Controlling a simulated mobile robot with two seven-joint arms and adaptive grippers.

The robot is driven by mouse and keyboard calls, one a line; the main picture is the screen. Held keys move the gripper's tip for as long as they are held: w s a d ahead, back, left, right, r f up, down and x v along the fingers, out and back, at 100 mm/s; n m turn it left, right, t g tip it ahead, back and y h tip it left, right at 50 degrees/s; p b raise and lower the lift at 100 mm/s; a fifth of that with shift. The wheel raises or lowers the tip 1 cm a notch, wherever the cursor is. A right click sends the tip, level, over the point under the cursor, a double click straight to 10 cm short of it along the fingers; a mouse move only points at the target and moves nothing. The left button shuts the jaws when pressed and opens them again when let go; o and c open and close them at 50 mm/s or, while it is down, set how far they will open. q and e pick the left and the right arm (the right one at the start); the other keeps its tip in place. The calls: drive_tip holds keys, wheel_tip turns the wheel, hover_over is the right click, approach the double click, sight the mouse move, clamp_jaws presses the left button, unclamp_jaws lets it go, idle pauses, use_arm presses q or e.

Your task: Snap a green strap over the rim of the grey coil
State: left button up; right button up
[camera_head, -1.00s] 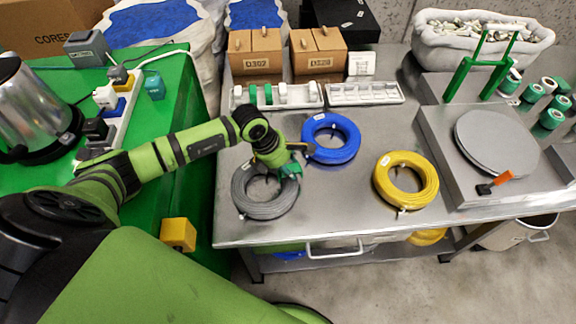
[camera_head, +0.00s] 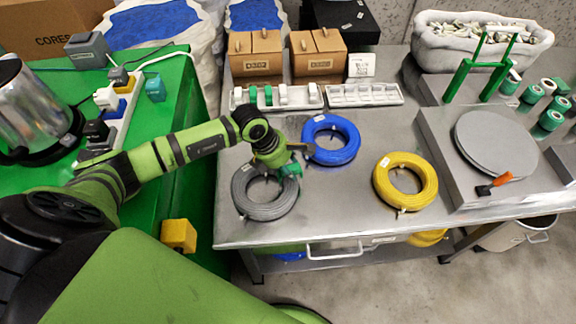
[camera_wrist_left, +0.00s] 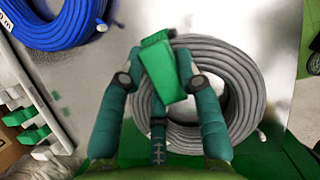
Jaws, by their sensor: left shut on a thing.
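The grey coil (camera_head: 264,204) lies flat on the metal table, nearest its left front corner. My left gripper (camera_head: 290,168) is over the coil's upper right rim in the head view. In the left wrist view the gripper (camera_wrist_left: 164,82) is shut on a green strap (camera_wrist_left: 160,66), one finger on each side. My right gripper is not in view.
A blue coil (camera_head: 345,150) lies close to my gripper, and a yellow coil (camera_head: 428,184) lies farther right. A white tray with green and white pieces (camera_head: 311,96) and another tray (camera_head: 365,94) stand behind. A grey scale-like plate (camera_head: 440,150) is at right.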

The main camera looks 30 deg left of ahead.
sight(288, 166)
use_arm(q)
drive_tip(key=shift+f+b, duration=0.3)
idle(0.5)
drive_tip(key=o, duration=0.5)
drive_tip(key=o, duration=0.5)
drive_tip(key=shift+r, duration=0.15)
drive_tip(key=shift+r+p, duration=2.5)
drive_tip(key=shift+r, duration=0.9)
